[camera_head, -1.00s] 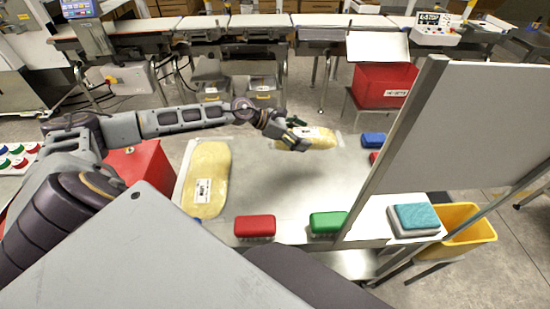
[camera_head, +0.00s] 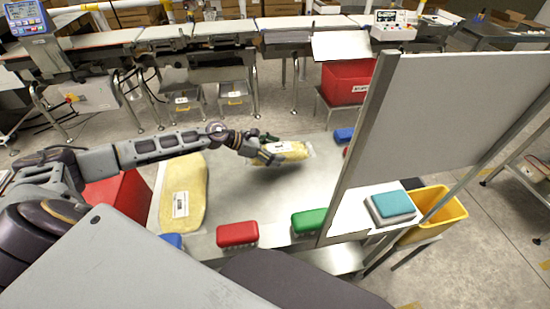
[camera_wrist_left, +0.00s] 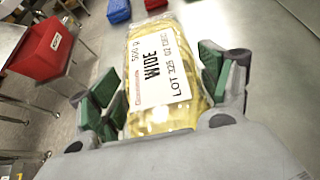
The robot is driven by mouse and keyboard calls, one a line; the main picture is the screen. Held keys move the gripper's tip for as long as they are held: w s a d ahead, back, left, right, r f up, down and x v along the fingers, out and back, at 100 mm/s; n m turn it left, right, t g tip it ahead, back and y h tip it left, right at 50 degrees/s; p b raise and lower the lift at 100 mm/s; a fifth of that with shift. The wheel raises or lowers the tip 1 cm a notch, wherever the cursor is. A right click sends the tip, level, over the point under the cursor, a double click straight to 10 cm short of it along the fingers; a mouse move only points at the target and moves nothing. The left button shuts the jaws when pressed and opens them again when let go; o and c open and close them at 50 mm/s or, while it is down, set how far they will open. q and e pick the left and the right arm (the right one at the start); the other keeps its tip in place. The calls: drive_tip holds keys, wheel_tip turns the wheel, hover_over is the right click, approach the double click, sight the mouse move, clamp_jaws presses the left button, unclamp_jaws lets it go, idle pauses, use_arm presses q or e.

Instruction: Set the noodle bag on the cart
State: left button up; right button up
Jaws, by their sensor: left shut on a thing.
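A clear bag of yellow noodles (camera_head: 290,150) with a white label is in my left gripper (camera_head: 268,152), above the metal table. In the left wrist view, the bag (camera_wrist_left: 155,115) lies between the green-padded fingers of the gripper (camera_wrist_left: 160,95); its label reads WIDE. A larger yellow bag (camera_head: 183,195) with a white label lies flat at the table's left end. A metal-framed rack or cart (camera_head: 537,160) is partly visible at the right edge; I cannot tell whether it is the task's cart. My right gripper is not visible.
The metal table (camera_head: 235,195) has red (camera_head: 237,234), green (camera_head: 309,220) and blue (camera_head: 344,134) brushes or blocks along its edges. A grey upright panel (camera_head: 440,120) stands at its right. A yellow bin (camera_head: 437,214) sits beyond. The conveyor (camera_head: 200,36) runs along the back.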

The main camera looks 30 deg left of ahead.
use_arm(q)
drive_tip(key=shift+f, duration=1.8)
drive_tip(key=shift+f, duration=0.1)
drive_tip(key=o, duration=1.4)
